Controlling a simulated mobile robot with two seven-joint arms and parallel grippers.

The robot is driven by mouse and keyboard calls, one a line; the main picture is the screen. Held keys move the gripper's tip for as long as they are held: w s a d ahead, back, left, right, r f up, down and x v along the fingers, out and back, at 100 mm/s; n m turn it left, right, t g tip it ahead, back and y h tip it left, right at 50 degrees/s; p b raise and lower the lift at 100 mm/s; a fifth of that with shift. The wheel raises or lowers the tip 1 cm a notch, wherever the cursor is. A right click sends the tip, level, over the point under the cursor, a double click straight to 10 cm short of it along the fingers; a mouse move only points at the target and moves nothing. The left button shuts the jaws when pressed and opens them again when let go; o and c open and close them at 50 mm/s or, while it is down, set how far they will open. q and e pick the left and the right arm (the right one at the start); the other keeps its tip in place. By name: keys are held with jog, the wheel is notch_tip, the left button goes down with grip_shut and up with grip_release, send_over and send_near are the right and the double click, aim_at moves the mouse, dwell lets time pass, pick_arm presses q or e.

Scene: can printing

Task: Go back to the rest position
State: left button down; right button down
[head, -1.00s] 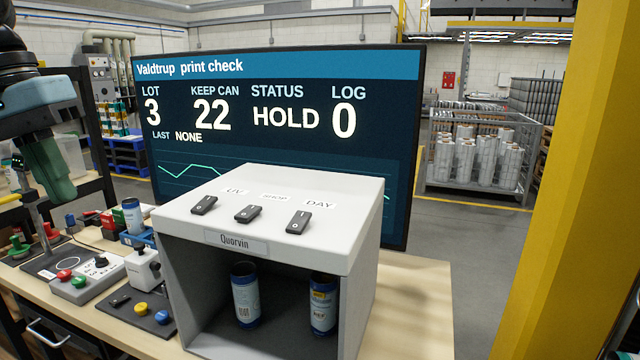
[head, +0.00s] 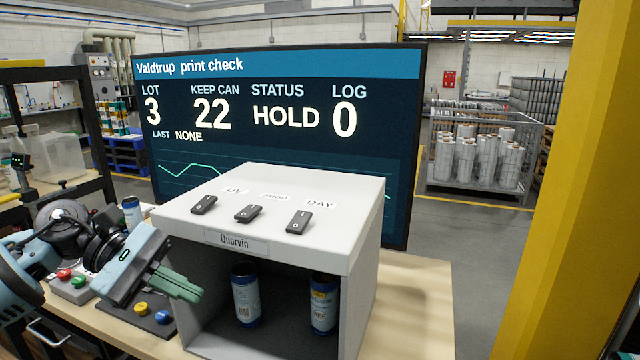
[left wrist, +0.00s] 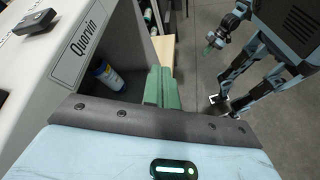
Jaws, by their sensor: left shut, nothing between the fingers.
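My left gripper (head: 198,292) is at the left in front of the grey Quorvin box (head: 362,225). Its green fingers are together with nothing between them, and they point right, beside the box's open front. In the left wrist view, the left gripper's green fingers (left wrist: 160,88) also show closed and empty, with the box's Quorvin label (left wrist: 82,40) to their left. An arm that looks like my right one hangs at the upper right there, with a small green gripper (left wrist: 211,42); its finger state is too small to tell. The right gripper does not show in the head view.
Two blue cans (head: 246,294) stand inside the box. Three black rocker switches (head: 248,213) are on its top. A large screen (head: 290,100) stands behind it, showing HOLD and LOG 0. A yellow button (head: 141,308) and a blue one lie under the left gripper. A yellow post is at right.

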pick_arm(q)
jog(key=s+a+f+n+t, duration=0.1)
jog(key=a+f+n+t, duration=0.2)
jog(key=f+n+t, duration=0.75)
jog(key=s+a+f+n+t, duration=0.1)
jog(key=a+f+n+t, duration=0.15)
jog(key=f+n, duration=1.4)
jog(key=s+a+f+n+g+y, duration=0.2)
jog(key=s+a+f+n+y, duration=0.45)
jog(key=s+f+n, duration=0.35)
jog(key=s+a+f+n+g+y, duration=0.2)
jog(key=s+a+f+n+y, duration=0.45)
jog(key=s+n, duration=0.55)
jog(key=s+d+f+n+h, duration=0.1)
jog(key=d+f+n, duration=0.1)
jog(key=d+n, duration=0.3)
jog(key=s+d+f+n+t+h, duration=0.1)
jog(key=d+n, duration=0.4)
jog(key=d, duration=0.7)
jog(key=shift+s+d+f, duration=0.35)
jog(key=shift+s+d, duration=0.05)
jog(key=shift+s, duration=0.35)
jog(key=shift+a, duration=0.1)
